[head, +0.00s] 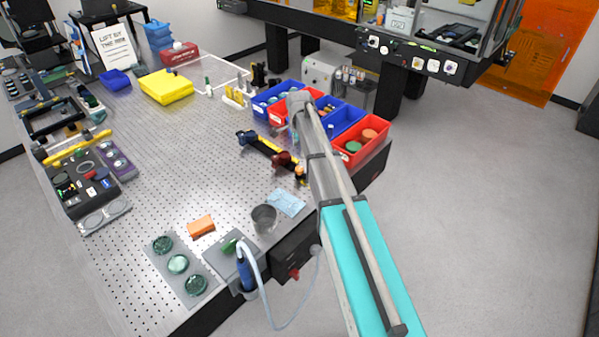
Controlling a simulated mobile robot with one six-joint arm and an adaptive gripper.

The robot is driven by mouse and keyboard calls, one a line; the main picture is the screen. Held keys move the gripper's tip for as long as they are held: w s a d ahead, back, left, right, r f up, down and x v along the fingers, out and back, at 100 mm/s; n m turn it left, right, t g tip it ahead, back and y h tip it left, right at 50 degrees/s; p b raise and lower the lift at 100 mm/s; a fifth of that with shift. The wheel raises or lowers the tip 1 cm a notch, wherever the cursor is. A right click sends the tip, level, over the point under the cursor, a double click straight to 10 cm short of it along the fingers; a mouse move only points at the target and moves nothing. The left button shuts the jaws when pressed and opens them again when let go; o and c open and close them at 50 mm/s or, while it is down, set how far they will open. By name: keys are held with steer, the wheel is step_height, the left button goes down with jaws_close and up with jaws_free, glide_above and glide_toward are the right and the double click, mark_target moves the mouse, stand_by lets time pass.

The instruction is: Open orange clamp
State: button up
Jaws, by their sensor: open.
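I cannot clearly make out an orange clamp. A black and yellow bar (262,146) lies on the perforated table, with a dark red knob (283,160) near its right end. A small orange and black piece (300,173) stands beside that end, close to my arm; it may be the clamp, but it is too small to tell whether it is open. An orange block (201,226) lies nearer the table's front. My arm reaches up from the lower right over the table's right edge. My gripper itself does not show.
Red and blue bins (360,146) line the table's right side, partly behind my arm. A metal cup (264,217), a blue cloth (286,202) and a corded blue tool (244,268) sit at the front. The perforated table's middle (190,150) is clear.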

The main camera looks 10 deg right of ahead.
mark_target(299, 169)
steer(key=shift+f+b, duration=4.45)
steer(key=shift+f, duration=0.35)
jaws_close()
